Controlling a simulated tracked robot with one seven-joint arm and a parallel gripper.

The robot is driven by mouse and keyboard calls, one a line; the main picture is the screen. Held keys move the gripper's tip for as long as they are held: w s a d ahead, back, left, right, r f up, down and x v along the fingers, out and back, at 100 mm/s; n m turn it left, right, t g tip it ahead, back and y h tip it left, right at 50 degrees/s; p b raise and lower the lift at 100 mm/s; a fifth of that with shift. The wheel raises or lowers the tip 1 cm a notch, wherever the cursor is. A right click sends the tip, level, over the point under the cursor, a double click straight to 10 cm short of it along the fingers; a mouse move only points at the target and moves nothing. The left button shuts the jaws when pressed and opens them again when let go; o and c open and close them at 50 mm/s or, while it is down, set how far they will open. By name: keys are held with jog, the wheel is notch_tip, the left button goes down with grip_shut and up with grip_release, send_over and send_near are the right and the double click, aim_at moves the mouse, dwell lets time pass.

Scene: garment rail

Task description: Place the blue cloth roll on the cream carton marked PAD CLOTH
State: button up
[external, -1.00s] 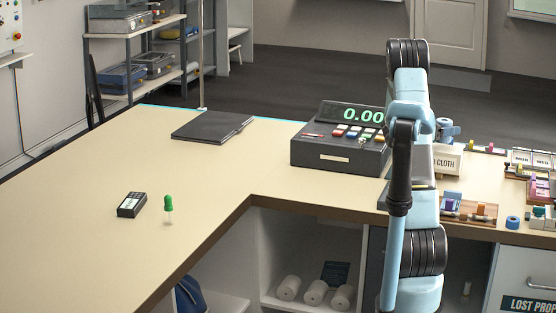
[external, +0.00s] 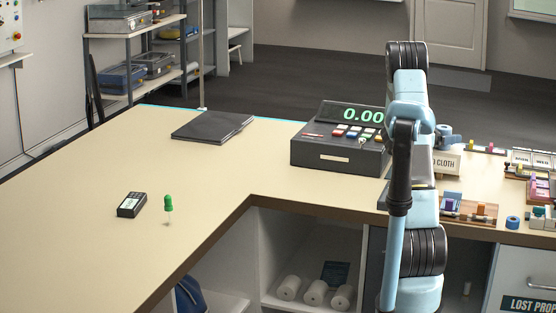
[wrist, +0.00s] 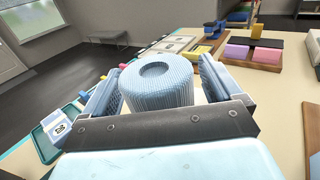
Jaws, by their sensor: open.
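The blue cloth roll (wrist: 157,90), ribbed with a round hollow in its top, stands upright between the jaws of my gripper (wrist: 160,68) in the wrist view. The jaws are open, one on each side, with a narrow gap visible at the right. In the external view, a small blue part of the roll (external: 454,139) shows behind my arm, just above the cream carton (external: 447,163). Only part of the carton's label, ending in CLOTH, shows; my arm hides the rest. The roll appears to rest on the carton, but its underside is hidden.
A dark register (external: 338,155) stands left of the carton. Day-marked cards (external: 531,158), wooden trays with coloured pieces (external: 469,208) and a blue ring (external: 513,222) lie to its right. A black folder (external: 211,126) lies farther left; much of the left counter is clear.

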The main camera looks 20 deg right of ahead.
jog(key=w+a, duration=0.2)
jog(key=a, duration=1)
jog(key=w+a+r+n+t+y, duration=0.6)
jog(key=a+r+n+t, duration=0.5)
jog(key=n, duration=0.5)
jog(key=s+a+r+n+t+y, duration=0.2)
jog(key=a+n+t+y, duration=0.15)
jog(key=a+n, duration=0.4)
jog(key=s+a+r+n+t+y, duration=0.1)
jog(key=a+r+n+t+y, duration=0.2)
jog(key=a+n, duration=0.4)
jog(key=s+a+f+n+g+y, duration=0.1)
jog(key=s+a+n+g+y, duration=0.15)
jog(key=s+a+n, duration=0.4)
jog(key=s+a+f+n+g+y, duration=0.1)
jog(key=s+a+n+g+y, duration=0.2)
jog(key=s+n, duration=0.6)
jog(key=s+f+n+g, duration=0.3)
jog(key=s+n, duration=0.6)
jog(key=s, duration=0.6)
jog(key=shift+s+a+f+n+g, duration=0.15)
jog(key=shift+s+f+n+g, duration=0.2)
jog(key=shift+f, duration=0.2)
